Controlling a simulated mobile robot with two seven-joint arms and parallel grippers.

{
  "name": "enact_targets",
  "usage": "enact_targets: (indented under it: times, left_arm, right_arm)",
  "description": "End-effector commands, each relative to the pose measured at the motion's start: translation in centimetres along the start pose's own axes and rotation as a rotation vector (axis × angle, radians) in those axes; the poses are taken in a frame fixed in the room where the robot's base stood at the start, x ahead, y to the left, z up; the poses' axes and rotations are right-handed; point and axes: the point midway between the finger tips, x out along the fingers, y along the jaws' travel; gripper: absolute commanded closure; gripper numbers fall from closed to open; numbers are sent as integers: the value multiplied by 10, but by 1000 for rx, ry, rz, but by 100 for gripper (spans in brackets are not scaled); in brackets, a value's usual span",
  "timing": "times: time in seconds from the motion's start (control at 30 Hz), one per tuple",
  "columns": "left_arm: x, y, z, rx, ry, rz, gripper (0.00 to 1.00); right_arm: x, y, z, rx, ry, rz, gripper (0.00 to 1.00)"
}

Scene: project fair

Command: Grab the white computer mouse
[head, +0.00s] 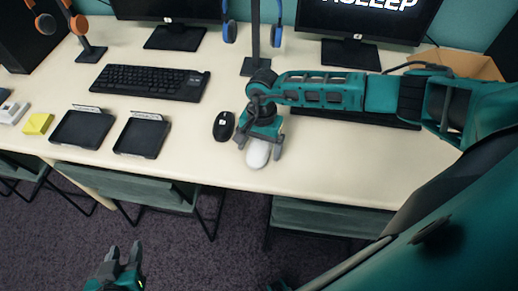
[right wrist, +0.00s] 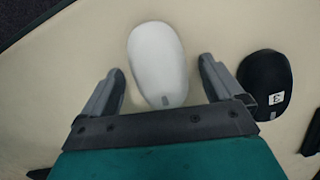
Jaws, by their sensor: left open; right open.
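The white computer mouse (head: 258,154) lies on the desk near its front edge. In the right wrist view the white mouse (right wrist: 157,62) lies between my right gripper's two fingers, with a gap on each side. My right gripper (head: 259,147) is open and directly above the mouse, hiding its rear part in the head view. The gripper also shows in the right wrist view (right wrist: 157,82). My left gripper (head: 124,254) is open and empty, low over the floor in front of the desk, far from the mouse.
A black mouse (head: 223,125) lies close to the left of the white one, also in the right wrist view (right wrist: 264,84). Two black trays (head: 142,137) and a keyboard (head: 150,82) are further left. A headphone stand (head: 256,66) is behind. The desk (head: 195,165) has a bare front strip.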

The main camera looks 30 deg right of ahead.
Motion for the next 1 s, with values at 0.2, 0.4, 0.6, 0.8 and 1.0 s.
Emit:
enact_targets:
  times: [0.2,0.4,0.6,0.8,1.0]
  left_arm:
    - [0,0,-1,0,2,0,57]
    - [2,-1,-3,1,7,-1,57]
    - [2,-1,-4,1,9,-2,57]
    - [2,-1,-4,1,9,-2,57]
    - [2,-1,-4,1,8,-2,57]
  right_arm:
    - [0,0,0,0,0,0,7]
    - [0,0,0,0,0,0,26]
    - [0,0,0,0,0,-1,45]
    - [0,0,0,0,0,-1,64]
    - [0,0,0,0,0,-1,68]
